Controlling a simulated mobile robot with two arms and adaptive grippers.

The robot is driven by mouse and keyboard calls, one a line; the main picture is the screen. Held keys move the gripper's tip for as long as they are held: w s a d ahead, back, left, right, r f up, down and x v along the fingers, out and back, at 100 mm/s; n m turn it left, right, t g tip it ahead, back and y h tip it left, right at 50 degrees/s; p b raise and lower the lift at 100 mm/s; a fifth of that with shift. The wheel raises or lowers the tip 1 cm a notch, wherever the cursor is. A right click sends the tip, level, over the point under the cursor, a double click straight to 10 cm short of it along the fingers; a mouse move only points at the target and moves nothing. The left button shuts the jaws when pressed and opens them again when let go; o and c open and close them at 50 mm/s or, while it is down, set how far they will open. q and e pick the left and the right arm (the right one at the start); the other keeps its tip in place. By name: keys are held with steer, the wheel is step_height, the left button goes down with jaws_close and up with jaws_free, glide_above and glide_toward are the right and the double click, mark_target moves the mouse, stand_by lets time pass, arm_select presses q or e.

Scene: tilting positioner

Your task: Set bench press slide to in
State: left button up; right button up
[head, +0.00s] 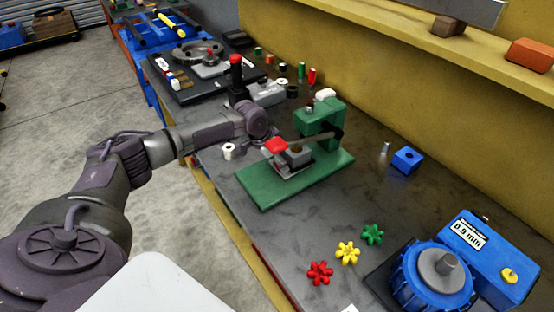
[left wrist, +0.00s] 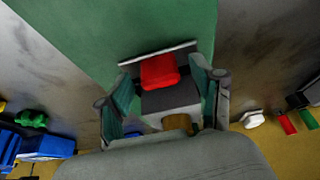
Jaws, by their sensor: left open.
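The bench press has a green base plate (head: 325,172) and a green upright frame (head: 318,122). Its grey slide (head: 297,158) carries a red handle (head: 275,146) on the side away from the frame. In the left wrist view the red handle (left wrist: 159,72) and the grey slide block (left wrist: 168,98) lie between the fingers of my left gripper (left wrist: 166,82). The fingers are open, one on each side, with gaps visible. In the head view my left arm reaches in from the left to just behind the handle. Contact cannot be told. My right gripper is not in view.
Red (head: 320,272), yellow (head: 348,252) and green (head: 373,234) star-shaped pieces lie in front. A blue block (head: 407,160) and a blue device (head: 470,250) stand right.

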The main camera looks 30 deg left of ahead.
arm_select(q)
steer(key=shift+c, duration=0.4)
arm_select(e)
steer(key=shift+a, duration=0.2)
arm_select(q)
steer(key=c, duration=0.5)
jaws_close()
steer(key=shift+w, duration=0.1)
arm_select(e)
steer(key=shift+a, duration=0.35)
